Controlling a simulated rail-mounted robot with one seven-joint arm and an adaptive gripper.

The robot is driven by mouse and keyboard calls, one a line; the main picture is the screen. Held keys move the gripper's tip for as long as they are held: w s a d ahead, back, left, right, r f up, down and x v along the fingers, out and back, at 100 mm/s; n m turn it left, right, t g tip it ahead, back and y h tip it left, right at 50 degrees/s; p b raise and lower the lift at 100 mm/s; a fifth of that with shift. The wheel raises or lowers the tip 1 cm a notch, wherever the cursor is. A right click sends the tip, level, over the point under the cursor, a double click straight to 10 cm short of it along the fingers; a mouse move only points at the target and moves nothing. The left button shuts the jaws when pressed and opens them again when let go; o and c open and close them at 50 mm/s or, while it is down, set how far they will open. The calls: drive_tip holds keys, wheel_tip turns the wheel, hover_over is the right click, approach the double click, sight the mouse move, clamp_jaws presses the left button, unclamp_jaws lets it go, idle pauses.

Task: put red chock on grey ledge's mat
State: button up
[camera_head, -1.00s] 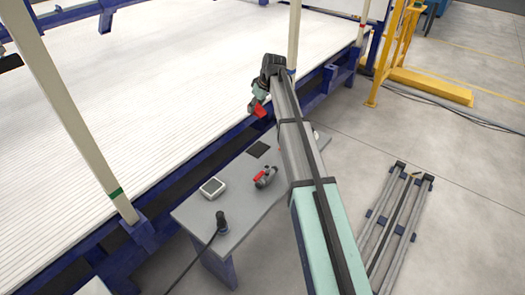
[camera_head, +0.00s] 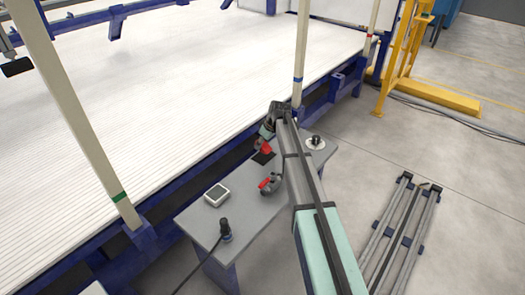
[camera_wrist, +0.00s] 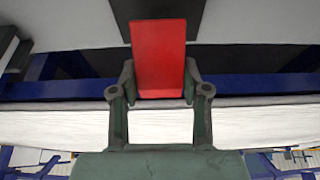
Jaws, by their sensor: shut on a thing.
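The red chock (camera_head: 265,147) is held in my gripper (camera_head: 267,140). In the wrist view my gripper (camera_wrist: 159,84) is shut on the red chock (camera_wrist: 158,45), one finger at each side. The grey ledge (camera_head: 245,205) is the narrow grey table beside the large white bed. Its dark mat (camera_head: 261,159) lies just below the chock in the head view, partly covered by it. In the wrist view the dark mat (camera_wrist: 124,14) shows behind the chock's far end. I cannot tell whether the chock touches the mat.
On the ledge are a white device with a dark screen (camera_head: 217,194), a black corded tool (camera_head: 225,230), a red-handled tool (camera_head: 269,184) and a round metal piece (camera_head: 315,142). A cream post (camera_head: 301,50) stands behind my gripper. The white bed (camera_head: 150,110) lies beyond.

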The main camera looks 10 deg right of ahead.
sight(263, 150)
drive_tip(key=shift+f, duration=2)
drive_tip(key=shift+f, duration=0.1)
drive_tip(key=o, duration=1.2)
drive_tip(key=p+v, duration=0.1)
drive_tip(key=v, duration=1.1)
